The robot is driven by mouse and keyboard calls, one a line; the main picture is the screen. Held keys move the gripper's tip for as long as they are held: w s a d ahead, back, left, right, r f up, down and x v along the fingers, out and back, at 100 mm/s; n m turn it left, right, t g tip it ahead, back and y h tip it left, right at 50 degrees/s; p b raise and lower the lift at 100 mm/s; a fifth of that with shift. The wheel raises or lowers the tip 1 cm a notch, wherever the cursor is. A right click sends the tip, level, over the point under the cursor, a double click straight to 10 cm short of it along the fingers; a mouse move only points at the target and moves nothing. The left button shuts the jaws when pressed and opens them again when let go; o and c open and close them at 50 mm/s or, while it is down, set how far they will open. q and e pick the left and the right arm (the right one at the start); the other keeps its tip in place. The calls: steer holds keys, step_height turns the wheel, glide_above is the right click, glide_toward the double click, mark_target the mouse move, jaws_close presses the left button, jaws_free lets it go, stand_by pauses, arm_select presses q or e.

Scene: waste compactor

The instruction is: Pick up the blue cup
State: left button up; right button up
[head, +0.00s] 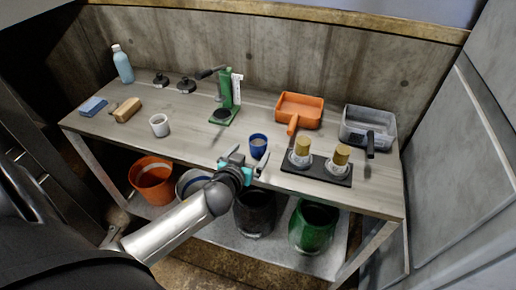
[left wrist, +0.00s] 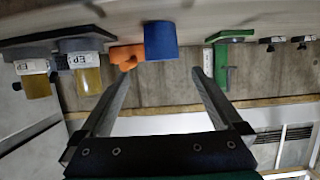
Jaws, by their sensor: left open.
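My right gripper is not in view.
Right of the cup is a dark tray (head: 318,177) with two white cups holding yellow-brown cylinders. A white cup (head: 159,125) stands left. Several buckets sit below.

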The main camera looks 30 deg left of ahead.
mark_target(261, 137)
arm_select(q)
steer(key=x, duration=0.4)
steer(key=shift+b, duration=0.3)
steer(key=b+x, duration=0.1)
steer(key=x, duration=0.2)
steer(key=shift+w+a+f, duration=0.2)
steer(key=shift+f, duration=0.1)
steer(key=shift+x, duration=0.75)
steer(key=shift+c, duration=0.2)
steer(key=c, duration=1.4)
steer(key=shift+r, duration=0.15)
